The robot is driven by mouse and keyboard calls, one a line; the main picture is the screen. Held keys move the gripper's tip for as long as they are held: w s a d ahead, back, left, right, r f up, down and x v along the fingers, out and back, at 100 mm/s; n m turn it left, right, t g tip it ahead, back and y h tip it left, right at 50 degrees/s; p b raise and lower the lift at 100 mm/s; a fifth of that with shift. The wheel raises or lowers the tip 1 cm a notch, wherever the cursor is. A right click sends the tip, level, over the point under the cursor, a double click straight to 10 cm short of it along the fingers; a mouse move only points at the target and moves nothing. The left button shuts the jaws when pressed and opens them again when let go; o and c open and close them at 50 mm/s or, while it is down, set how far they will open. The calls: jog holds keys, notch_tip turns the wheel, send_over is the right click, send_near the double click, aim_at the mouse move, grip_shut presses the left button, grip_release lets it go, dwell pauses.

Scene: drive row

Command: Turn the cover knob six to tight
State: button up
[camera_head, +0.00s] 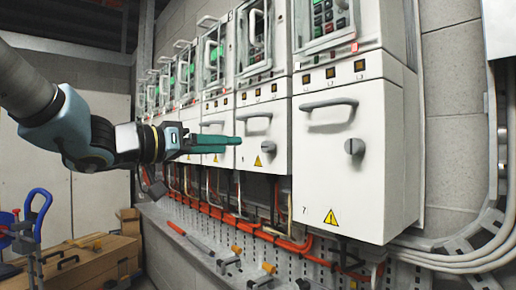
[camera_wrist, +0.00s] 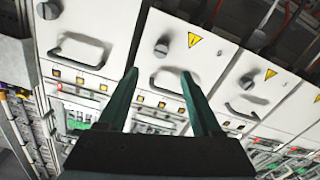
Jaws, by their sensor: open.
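The cover knob six (camera_head: 268,147) is a grey round knob on the white cabinet just left of the nearest one, which is marked 7. My gripper (camera_head: 238,142) is left of that knob in the head view, its teal fingers pointing right. In the wrist view my gripper (camera_wrist: 158,74) is open, its fingers apart with nothing between them. A grey knob (camera_wrist: 162,47) on the middle cabinet shows beyond the fingertips, near a yellow warning triangle (camera_wrist: 194,40). That cabinet's number is too small to read. I see no contact with a knob.
The nearest cabinet (camera_head: 345,190) has its own knob (camera_head: 354,147) and a protruding handle (camera_head: 328,104). More cabinets recede left. Orange pipes (camera_head: 290,243) run below. A wooden crate (camera_head: 85,262) stands at lower left. Open space lies before the cabinets.

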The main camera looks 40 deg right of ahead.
aim_at(264, 146)
jog(key=d, duration=0.3)
jog(key=d+p, duration=0.1)
jog(key=d, duration=0.2)
jog(key=d+p, duration=0.1)
jog(key=d, duration=0.3)
jog(key=shift+s+d, duration=0.1)
jog(key=shift+s, duration=0.15)
grip_shut()
